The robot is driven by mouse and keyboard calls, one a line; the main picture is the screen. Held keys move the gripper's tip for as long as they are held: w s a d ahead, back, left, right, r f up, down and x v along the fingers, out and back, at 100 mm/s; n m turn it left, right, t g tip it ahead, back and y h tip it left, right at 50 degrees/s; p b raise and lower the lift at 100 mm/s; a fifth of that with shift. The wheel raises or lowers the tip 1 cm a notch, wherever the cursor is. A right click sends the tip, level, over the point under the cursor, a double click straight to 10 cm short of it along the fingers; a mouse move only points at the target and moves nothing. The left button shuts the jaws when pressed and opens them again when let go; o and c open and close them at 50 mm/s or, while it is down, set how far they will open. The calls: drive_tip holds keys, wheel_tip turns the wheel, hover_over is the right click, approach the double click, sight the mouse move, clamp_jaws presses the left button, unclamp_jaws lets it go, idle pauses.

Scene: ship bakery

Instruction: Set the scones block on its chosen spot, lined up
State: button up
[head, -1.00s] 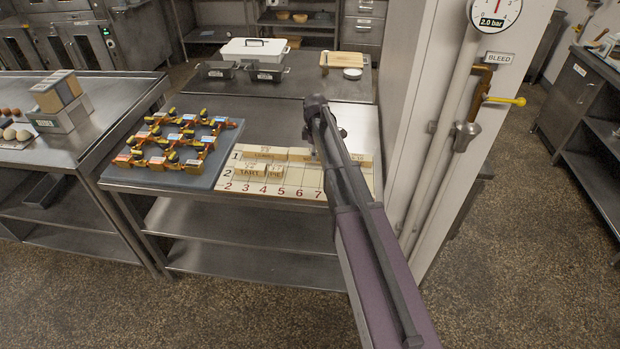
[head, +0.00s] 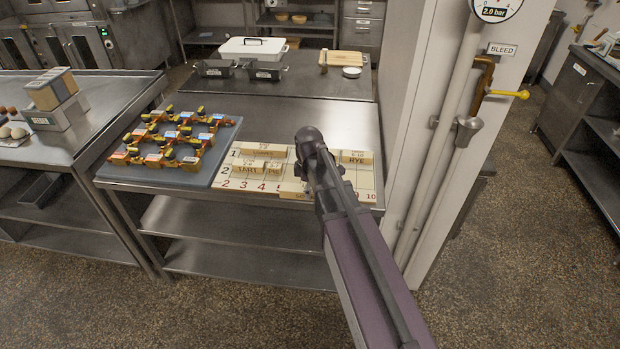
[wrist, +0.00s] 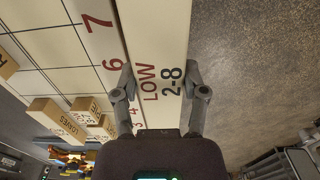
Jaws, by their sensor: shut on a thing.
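My gripper (wrist: 160,85) is shut across a long cream block (wrist: 158,40) in the wrist view, one finger on each long side. The readable lettering on this block is "LOW 2-8"; no scones label is legible. The block lies along the numbered edge of the board (wrist: 60,65), and I cannot tell whether it touches the board. In the head view, part of a block (head: 293,195) shows at the board's (head: 228,183) front edge, left of my arm, which hides the fingers. Loaves (head: 263,151), tart (head: 246,170), pie (head: 274,172) and rye (head: 351,160) blocks sit on the board.
A grey mat (head: 165,178) with several orange-and-black items lies left of the board. A white wall column (head: 408,120) with a pipe and yellow-handled valve (head: 510,94) stands close on the right. Bare steel table (head: 270,120) is free behind the board.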

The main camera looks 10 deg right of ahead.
drive_tip(key=shift+s, duration=0.25)
drive_tip(key=w+d, duration=0.1)
drive_tip(key=w, duration=0.3)
drive_tip(key=w+d+f+b, duration=0.1)
drive_tip(key=w, duration=0.4)
drive_tip(key=w+d, duration=0.1)
drive_tip(key=w, duration=0.4)
drive_tip(key=shift+w+d+f, duration=0.15)
drive_tip(key=shift+f, duration=0.1)
drive_tip(key=shift+w, duration=0.1)
drive_tip(key=shift+w, duration=0.3)
drive_tip(key=shift+w+d+f+b, duration=0.1)
drive_tip(key=shift+w+f+b, duration=0.05)
drive_tip(key=shift+f+b, duration=0.4)
drive_tip(key=shift+w+d+f+b, duration=0.1)
drive_tip(key=shift+f+b, duration=0.35)
drive_tip(key=shift+b, duration=0.2)
drive_tip(key=shift+a+f+b, duration=0.1)
drive_tip(key=shift+f+b, duration=0.75)
drive_tip(key=shift+f, duration=0.2)
drive_tip(key=o, duration=1.3)
drive_tip(key=shift+r, duration=0.1)
drive_tip(key=shift+c, duration=0.2)
